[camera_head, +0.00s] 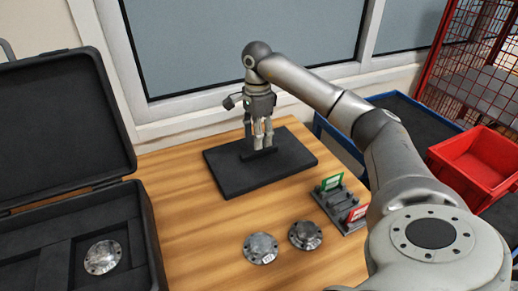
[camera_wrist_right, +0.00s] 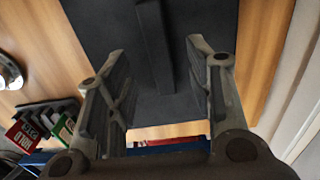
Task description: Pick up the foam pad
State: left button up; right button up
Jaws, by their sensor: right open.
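The foam pad (camera_head: 220,174) is a flat black rectangle lying on the wooden table near the wall, with a raised ridge (camera_head: 262,155) across its middle. My right gripper (camera_head: 258,147) points down over the pad at the ridge, with its fingers open. In the right wrist view, the ridge (camera_wrist_right: 154,45) runs between the two spread fingers of the gripper (camera_wrist_right: 158,60), with a gap visible on both sides. The pad (camera_wrist_right: 95,25) fills the background there. I cannot tell whether the fingertips touch the pad. My left gripper is not in view.
An open black case (camera_head: 150,215) with a metal flange (camera_head: 102,257) in a recess stands at left. Two more flanges (camera_head: 261,248) (camera_head: 305,235) and a small rack with green and red signs (camera_head: 342,203) are in front. A red bin (camera_head: 470,165) is at right; a wall is behind.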

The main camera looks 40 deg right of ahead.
aim_at(259, 155)
notch_tip(259, 155, down, 4)
jog(key=shift+s+a+f+p, duration=0.1)
jog(key=shift+a+f+p, duration=0.05)
jog(key=shift+p, duration=0.3)
jog(key=shift+f, duration=0.5)
grip_shut()
jog(key=shift+r, duration=0.1)
